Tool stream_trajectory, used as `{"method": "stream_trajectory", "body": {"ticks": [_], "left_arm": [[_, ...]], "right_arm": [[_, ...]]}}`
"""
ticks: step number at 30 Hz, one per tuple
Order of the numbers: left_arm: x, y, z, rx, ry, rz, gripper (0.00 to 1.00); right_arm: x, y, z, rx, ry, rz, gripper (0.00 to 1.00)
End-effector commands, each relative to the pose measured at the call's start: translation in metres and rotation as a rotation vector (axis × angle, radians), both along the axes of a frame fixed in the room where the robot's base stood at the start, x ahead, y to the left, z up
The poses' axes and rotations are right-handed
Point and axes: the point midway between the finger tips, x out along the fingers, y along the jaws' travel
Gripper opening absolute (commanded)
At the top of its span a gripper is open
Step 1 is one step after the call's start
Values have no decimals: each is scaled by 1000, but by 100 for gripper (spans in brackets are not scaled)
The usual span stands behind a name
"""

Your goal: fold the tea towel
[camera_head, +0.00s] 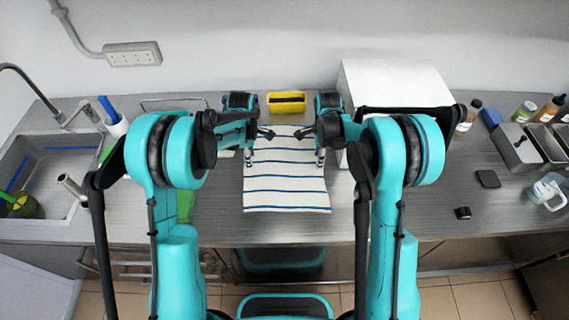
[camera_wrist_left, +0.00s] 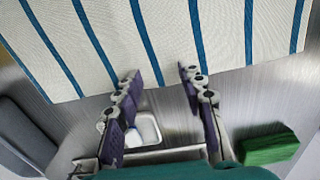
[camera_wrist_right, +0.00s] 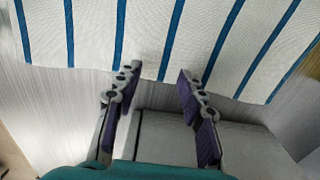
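The tea towel (camera_head: 286,195) is white with blue stripes and lies flat and spread out on the metal counter. My left gripper (camera_head: 249,158) is at its left edge, and in the left wrist view the open fingers (camera_wrist_left: 160,75) reach over the towel's border (camera_wrist_left: 165,40). My right gripper (camera_head: 320,158) is at its right edge; in the right wrist view its open fingers (camera_wrist_right: 158,72) straddle the border of the towel (camera_wrist_right: 150,35). No cloth is visibly pinched. Whether the fingertips touch the towel cannot be told.
A yellow bin (camera_head: 287,103) stands behind the towel. A large white box (camera_head: 395,84) is behind my right arm. A green block (camera_wrist_left: 268,148) lies left of the towel. The sink (camera_head: 45,170) is at far left; bottles and containers (camera_head: 520,145) are at right.

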Motion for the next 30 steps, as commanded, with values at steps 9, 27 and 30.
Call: {"method": "stream_trajectory", "body": {"ticks": [9, 27, 30], "left_arm": [[0, 0, -8, 0, 0, -1, 40], [0, 0, -14, 0, 0, -1, 0], [0, 0, -14, 0, -1, -1, 0]], "right_arm": [[0, 0, -8, 0, 0, 1, 40], [0, 0, -14, 0, 0, 1, 0], [0, 0, -14, 0, 0, 1, 0]]}}
